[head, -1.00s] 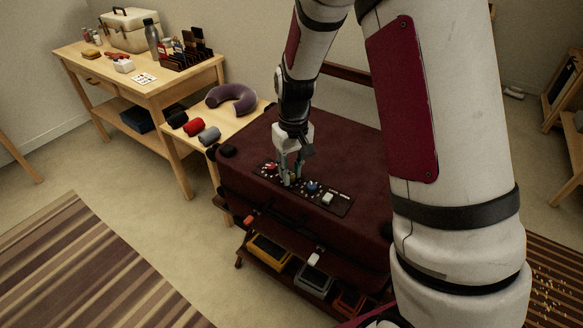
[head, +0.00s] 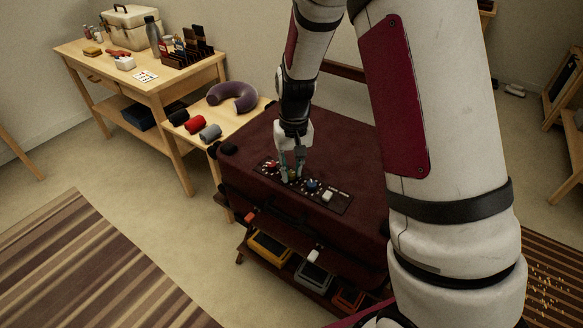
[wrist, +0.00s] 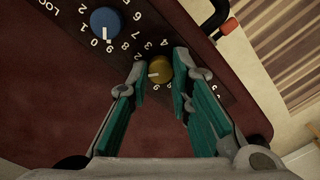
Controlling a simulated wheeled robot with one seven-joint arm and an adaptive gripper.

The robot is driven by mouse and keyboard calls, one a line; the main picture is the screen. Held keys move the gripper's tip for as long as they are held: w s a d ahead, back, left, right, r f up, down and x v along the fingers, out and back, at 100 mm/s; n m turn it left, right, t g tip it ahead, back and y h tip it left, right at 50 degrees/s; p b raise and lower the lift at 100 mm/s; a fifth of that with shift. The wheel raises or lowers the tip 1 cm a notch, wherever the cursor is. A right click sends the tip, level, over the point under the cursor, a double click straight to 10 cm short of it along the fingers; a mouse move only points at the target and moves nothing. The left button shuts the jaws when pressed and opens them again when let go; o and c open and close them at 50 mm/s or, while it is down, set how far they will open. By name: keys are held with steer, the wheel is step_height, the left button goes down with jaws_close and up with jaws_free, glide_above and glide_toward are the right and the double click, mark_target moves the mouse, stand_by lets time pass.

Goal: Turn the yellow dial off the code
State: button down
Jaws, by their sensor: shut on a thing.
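The yellow dial (wrist: 160,68) sits on a black lock panel (head: 335,201) on top of the dark red suitcase (head: 250,150). My gripper (wrist: 159,77) is shut on the yellow dial, with one teal-padded finger on each side of it in the wrist view. The dial's white pointer mark points left in that view, among white digits. In the head view the fingers of my gripper (head: 291,176) reach down to the panel and partly hide the yellow dial. A blue dial (wrist: 106,23) is beside it, and a red dial (head: 271,167) is on its other side.
A white slider or button (head: 328,196) is on the panel past the blue dial. The suitcase handle (wrist: 215,18) is near its front edge. A wooden bench with a purple neck pillow (head: 232,97) stands behind left. Coloured cases (head: 268,246) lie on a shelf below.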

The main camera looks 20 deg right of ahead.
mark_target(293, 173)
steer(key=c, duration=1.4)
jaws_free()
steer(key=shift+c, duration=0.2)
step_height(293, 173, up, 12)
steer(key=shift+d, duration=0.2)
steer(key=s+r+t+p, duration=0.2)
steer(key=s+r+p, duration=0.4)
steer(key=s+r, duration=0.9)
steer(key=s+r+n+t+p, duration=0.1)
steer(key=s+r, duration=0.3)
steer(key=s, duration=0.4)
steer(key=s+r+t+p, duration=0.1)
steer(key=s+r+p, duration=0.3)
steer(key=s, duration=0.5)
steer(key=shift+r+n+p, duration=0.25)
steer(key=shift+n+p, duration=0.05)
steer(key=shift+n, duration=0.1)
